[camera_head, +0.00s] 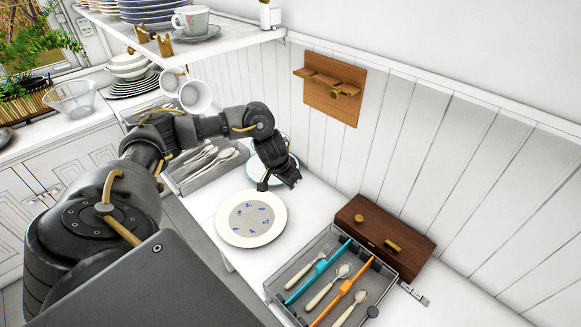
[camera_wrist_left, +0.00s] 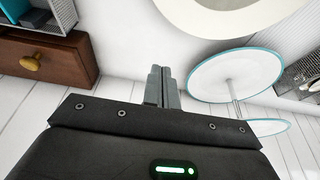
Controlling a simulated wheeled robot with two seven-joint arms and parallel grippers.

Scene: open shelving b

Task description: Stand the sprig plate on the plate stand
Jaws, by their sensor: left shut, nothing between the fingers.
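The sprig plate (camera_head: 233,237) is white with small blue sprigs on a greyish centre. It lies flat on the white counter in the head view, and part of its pale rim shows at the top of the left wrist view (camera_wrist_left: 215,30). My left gripper (camera_head: 264,185) is just beyond its far edge, fingers together and empty; the closed fingers also show in the wrist view (camera_wrist_left: 161,88). A small wooden stand (camera_head: 160,42) on the upper shelf looks like the plate stand, but I cannot be sure. My right gripper is not in view.
A teal-rimmed two-tier stand (camera_wrist_left: 235,72) is close beside my left gripper. A grey cutlery tray (camera_head: 273,290) and a brown wooden box (camera_head: 385,232) stand right of the plate. A cutlery rack (camera_head: 207,177) is to the left. The upper shelf (camera_head: 232,38) carries stacked plates and a cup.

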